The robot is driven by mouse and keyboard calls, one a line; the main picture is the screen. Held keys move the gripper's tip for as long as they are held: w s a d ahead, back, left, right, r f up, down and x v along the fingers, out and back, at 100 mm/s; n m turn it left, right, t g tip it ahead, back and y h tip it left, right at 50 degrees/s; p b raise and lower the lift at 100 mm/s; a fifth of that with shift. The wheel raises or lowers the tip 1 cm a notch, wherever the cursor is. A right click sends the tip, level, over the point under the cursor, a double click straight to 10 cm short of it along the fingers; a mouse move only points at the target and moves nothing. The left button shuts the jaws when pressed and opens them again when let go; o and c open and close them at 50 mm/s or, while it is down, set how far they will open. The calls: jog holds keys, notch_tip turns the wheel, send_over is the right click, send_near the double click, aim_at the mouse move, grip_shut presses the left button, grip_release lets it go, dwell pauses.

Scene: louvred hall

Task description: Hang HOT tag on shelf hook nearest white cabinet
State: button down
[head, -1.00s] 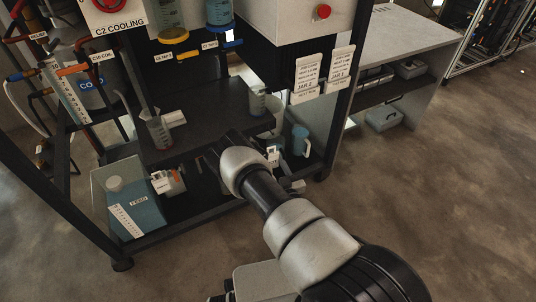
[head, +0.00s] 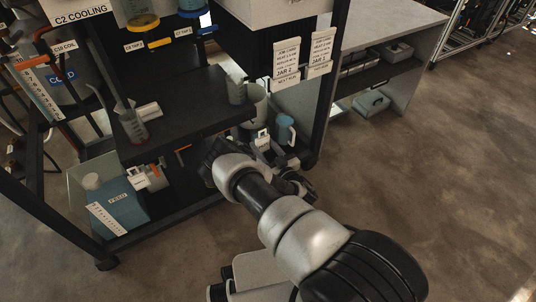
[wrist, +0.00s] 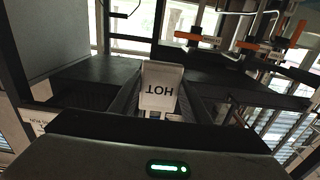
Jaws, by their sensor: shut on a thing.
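The HOT tag (wrist: 158,92) is a pale tag whose black lettering reads upside down in the wrist view. My gripper (wrist: 158,112) is shut on it, and the tag stands out between the two dark fingers. In the head view my dark wrist (head: 218,152) is at the front of the black rack, beside its middle shelf (head: 180,110); the fingers and the tag cannot be made out there. I cannot identify the white cabinet with certainty.
Paper job cards (head: 287,62) hang on the rack's right side. A beaker (head: 133,125) stands on the shelf; a blue tank (head: 118,205) and a blue jug (head: 285,130) are lower. A grey bench (head: 385,25) is behind right. Floor (head: 440,150) at right is clear.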

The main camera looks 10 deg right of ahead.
aim_at(259, 140)
jog(key=shift+b+x, duration=0.35)
jog(key=shift+x, duration=1.1)
jog(key=shift+b+x, duration=0.85)
jog(key=shift+x, duration=2)
jog(key=shift+f, duration=0.3)
jog(key=shift+f, duration=0.45)
